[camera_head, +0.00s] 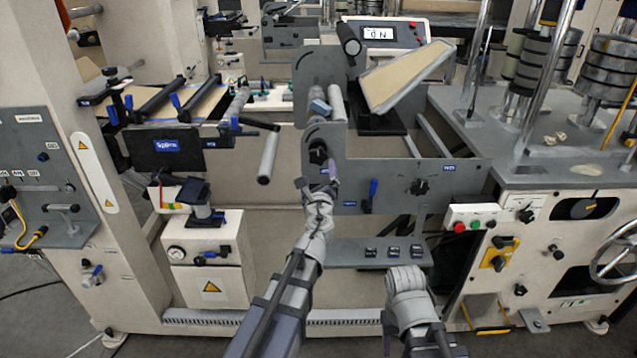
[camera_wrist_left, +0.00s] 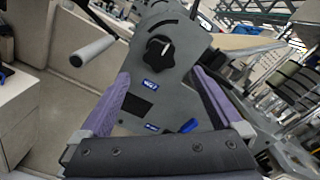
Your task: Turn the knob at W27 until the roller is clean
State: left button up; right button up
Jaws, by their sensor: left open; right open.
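A black lobed knob (camera_head: 318,152) sits on the grey side plate of the middle machine. It also shows in the left wrist view (camera_wrist_left: 160,48), above a small blue label (camera_wrist_left: 151,84) that I cannot read with certainty. My left gripper (camera_head: 317,179) is open just in front of and below this knob. In the left wrist view its purple fingers (camera_wrist_left: 161,73) stand wide apart, with the knob beyond them and nothing between them. A grey roller (camera_head: 337,102) is above the knob; I cannot tell how clean it is. My right gripper (camera_head: 406,283) is low, its fingers mostly hidden.
A second black knob (camera_head: 419,187) and a blue lever (camera_head: 370,193) are on the same plate, to the right. A roller end (camera_head: 268,157) juts out at the left. A grey shelf with black switches (camera_head: 347,253) lies below the plate.

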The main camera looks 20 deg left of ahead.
aim_at(318, 158)
pick_arm(q)
jog(key=shift+w, duration=0.1)
jog(key=shift+x, duration=4.9)
